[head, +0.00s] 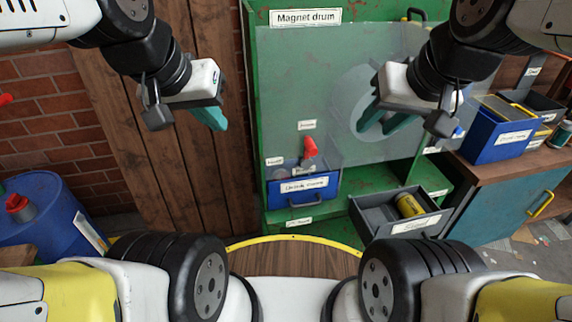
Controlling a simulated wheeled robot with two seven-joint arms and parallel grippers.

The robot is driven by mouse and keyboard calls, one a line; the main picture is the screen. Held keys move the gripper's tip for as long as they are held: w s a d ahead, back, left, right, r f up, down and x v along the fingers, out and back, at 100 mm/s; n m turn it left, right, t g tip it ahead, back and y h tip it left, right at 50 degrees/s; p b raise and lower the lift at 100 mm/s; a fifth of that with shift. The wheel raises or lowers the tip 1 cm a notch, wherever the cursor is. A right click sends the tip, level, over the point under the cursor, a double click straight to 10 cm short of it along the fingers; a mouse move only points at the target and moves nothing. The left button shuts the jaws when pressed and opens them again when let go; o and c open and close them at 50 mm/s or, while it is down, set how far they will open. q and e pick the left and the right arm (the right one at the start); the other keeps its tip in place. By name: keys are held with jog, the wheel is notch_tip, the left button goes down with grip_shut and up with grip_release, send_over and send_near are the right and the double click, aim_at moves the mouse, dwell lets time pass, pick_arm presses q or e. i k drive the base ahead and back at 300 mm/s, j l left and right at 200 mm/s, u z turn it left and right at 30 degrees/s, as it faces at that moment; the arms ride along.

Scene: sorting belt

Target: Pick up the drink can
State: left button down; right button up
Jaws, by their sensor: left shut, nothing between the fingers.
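A yellow can with a dark band (409,205) lies in an open grey tray (372,222) at the lower right of the green machine. It is the likeliest drink can, though its print is too small to read. My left gripper (214,118) is shut and empty, high in front of the wooden boards, well left of the can. My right gripper (383,122) is open and empty, in front of the clear panel, above and a little left of the can. Neither gripper touches anything.
A blue bin (290,199) with a white label stands left of the tray, below a red handle (310,148). Blue bins (492,141) and a dark green can-like thing (560,134) stand on the right cabinet. A blue drum (48,220) stands at left.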

aim_at(405, 202)
jog(key=z, duration=1.25)
jog(key=i+l, duration=0.2)
jog(key=l, duration=0.15)
jog(key=i+l, duration=0.2)
jog(key=l, duration=0.2)
